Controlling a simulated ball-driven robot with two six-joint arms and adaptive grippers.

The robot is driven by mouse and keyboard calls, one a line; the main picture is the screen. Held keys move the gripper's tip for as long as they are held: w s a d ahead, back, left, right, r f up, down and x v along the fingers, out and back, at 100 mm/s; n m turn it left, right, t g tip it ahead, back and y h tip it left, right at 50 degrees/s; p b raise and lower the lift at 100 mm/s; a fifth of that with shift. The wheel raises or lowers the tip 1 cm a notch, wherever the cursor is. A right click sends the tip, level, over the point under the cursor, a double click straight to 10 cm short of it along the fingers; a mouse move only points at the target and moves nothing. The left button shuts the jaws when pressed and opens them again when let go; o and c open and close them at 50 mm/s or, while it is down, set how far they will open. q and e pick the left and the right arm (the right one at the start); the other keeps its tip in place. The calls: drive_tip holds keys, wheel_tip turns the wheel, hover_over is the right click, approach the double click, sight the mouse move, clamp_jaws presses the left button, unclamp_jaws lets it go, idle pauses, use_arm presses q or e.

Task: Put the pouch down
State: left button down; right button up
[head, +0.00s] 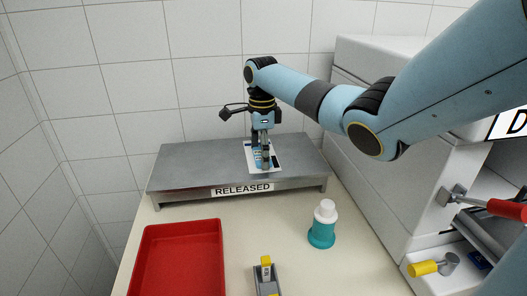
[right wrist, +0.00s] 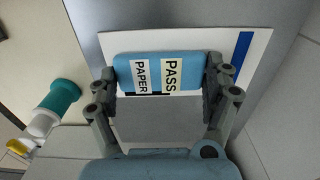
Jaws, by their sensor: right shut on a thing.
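The pouch (right wrist: 150,72) is a light-blue packet with labels reading PAPER and PASS in the right wrist view. My right gripper (head: 262,161) is shut on it, with one finger at each end. In the head view the pouch shows only in part between the fingers, over a white sheet with a blue stripe (head: 279,163). That sheet lies flat on the grey metal shelf (head: 195,165) labelled RELEASED. I cannot tell whether the pouch touches the sheet. My left gripper is not in view.
A red tray (head: 184,224) stands on the counter at the front left. A teal bottle with a white cap (head: 322,226) stands right of centre. A small grey holder with a yellow part (head: 266,276) is at the front. A white cabinet (head: 365,195) bounds the right side.

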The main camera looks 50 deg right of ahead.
drive_tip(key=shift+a+r, duration=0.1)
drive_tip(key=shift+a, duration=0.1)
drive_tip(key=o, duration=1)
drive_tip(key=shift+d, duration=0.15)
wheel_tip(320, 180, up, 12)
